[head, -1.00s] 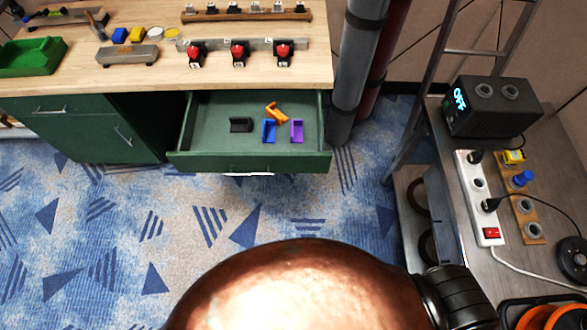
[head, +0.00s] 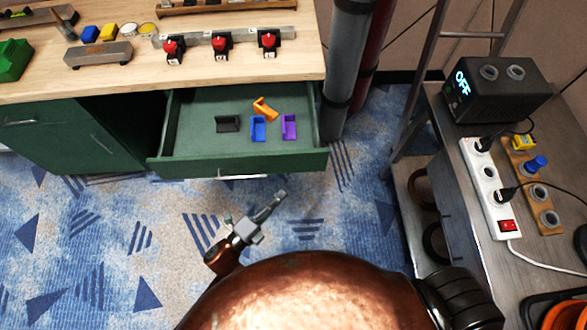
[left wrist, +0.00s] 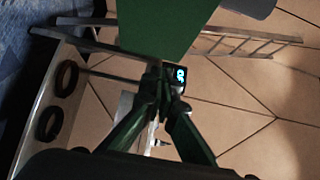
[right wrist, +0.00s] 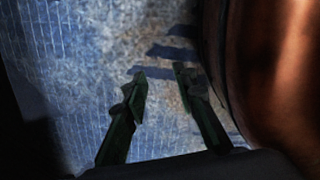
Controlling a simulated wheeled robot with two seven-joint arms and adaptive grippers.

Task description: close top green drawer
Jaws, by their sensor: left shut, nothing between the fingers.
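The top green drawer (head: 240,166) is pulled out of the green cabinet under the wooden worktop, with a pale handle (head: 243,177) on its front. Inside lie a black, a blue, an orange and a purple small holder. My left gripper (head: 282,194) is shut and empty, in front of the drawer and apart from its front in the head view. In the left wrist view its fingertips (left wrist: 160,72) meet just below a green panel (left wrist: 160,25), probably the drawer. My right gripper (right wrist: 160,75) is open and empty over the blue carpet, outside the head view.
Red buttons (head: 220,43) stand on the worktop (head: 120,75). Vertical pipes (head: 345,70) rise right of the drawer. A ladder and a side bench with a black box (head: 495,90) and a power strip (head: 487,190) are at the right.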

